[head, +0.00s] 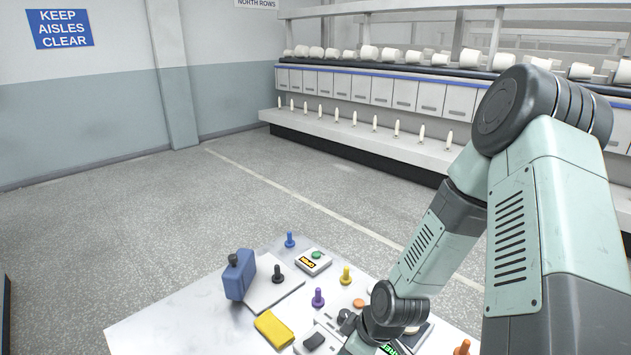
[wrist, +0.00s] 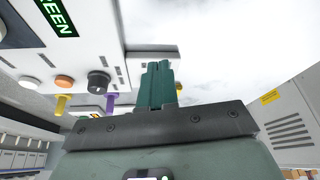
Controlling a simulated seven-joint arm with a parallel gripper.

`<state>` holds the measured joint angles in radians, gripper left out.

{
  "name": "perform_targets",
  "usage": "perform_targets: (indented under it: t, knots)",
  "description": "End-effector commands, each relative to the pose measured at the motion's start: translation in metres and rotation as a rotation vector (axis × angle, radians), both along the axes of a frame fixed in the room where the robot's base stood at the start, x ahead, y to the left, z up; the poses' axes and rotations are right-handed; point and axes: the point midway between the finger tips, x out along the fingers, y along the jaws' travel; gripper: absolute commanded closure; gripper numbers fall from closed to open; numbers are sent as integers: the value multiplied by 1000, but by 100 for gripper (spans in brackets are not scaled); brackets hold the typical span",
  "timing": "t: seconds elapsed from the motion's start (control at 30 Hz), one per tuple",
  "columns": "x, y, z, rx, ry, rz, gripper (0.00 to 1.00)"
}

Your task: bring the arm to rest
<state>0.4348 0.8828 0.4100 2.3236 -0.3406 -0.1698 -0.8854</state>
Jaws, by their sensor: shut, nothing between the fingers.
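My gripper (wrist: 158,85) shows in the wrist view with its two teal fingers together and nothing between them. The fingers are over the pale tabletop, beside a white panel (wrist: 95,45) with a green-lettered label (wrist: 54,17). In the head view my arm comes down from the right over the table (head: 150,325). Its end runs out of the picture at the bottom, so the fingers do not show there. I cannot tell whether the arm is moving.
Open floor (head: 150,220) lies beyond.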

Motion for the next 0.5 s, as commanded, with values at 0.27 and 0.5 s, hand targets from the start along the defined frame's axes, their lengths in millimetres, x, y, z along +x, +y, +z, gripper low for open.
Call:
perform_targets:
  t: [0.27,0.5]
  knots:
    - [27,-5,-29,9,-62,12,100]
    - [71,-15,-13,18,-172,37,100]
